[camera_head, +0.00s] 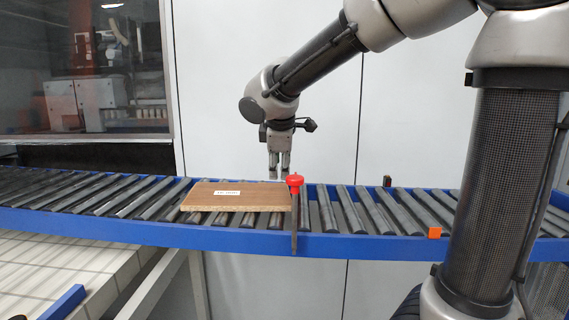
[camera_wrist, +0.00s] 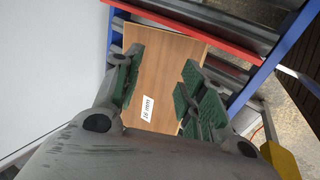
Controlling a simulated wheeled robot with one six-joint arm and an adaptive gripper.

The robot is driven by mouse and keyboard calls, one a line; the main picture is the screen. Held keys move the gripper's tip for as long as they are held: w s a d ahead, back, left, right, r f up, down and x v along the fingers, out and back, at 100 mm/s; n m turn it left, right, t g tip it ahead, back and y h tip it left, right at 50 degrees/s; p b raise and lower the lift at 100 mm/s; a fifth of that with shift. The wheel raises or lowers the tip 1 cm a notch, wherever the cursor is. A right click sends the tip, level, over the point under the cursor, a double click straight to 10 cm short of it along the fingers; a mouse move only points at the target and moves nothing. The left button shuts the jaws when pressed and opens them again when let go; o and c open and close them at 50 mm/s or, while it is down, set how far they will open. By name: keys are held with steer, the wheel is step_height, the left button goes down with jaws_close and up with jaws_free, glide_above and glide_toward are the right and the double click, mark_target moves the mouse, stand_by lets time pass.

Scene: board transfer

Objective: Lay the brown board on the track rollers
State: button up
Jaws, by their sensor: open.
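The brown board (camera_head: 225,203) lies flat on the track rollers (camera_head: 345,210), a white label on its top. Its right end is next to a red-topped stop (camera_head: 296,181). My gripper (camera_head: 279,178) points down near the board's right end, toward the far side of the track, and appears above roller height. In the wrist view the brown board (camera_wrist: 168,58) shows between the fingers of my open gripper (camera_wrist: 162,85), its label reading 16 mm. The green-padded fingers overlap its side edges in the picture. I cannot tell whether they touch it.
In the wrist view a red bar (camera_wrist: 190,30) crosses past the board's end. Rollers left and right of the board are bare.

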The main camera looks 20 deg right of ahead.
steer(key=shift+s, duration=0.1)
stand_by(0.4)
steer(key=shift+s+a+r, duration=0.25)
steer(key=shift+s+r, duration=0.05)
steer(key=shift+s, duration=0.4)
steer(key=shift+s+a+r, duration=0.25)
steer(key=shift+s+r, duration=0.05)
steer(key=shift+s, duration=0.4)
steer(key=o, duration=0.6)
steer(key=shift+c, duration=0.2)
step_height(320, 180, up, 8)
steer(key=s, duration=0.1)
steer(key=shift+s+a+f, duration=0.2)
steer(key=shift+a, duration=0.05)
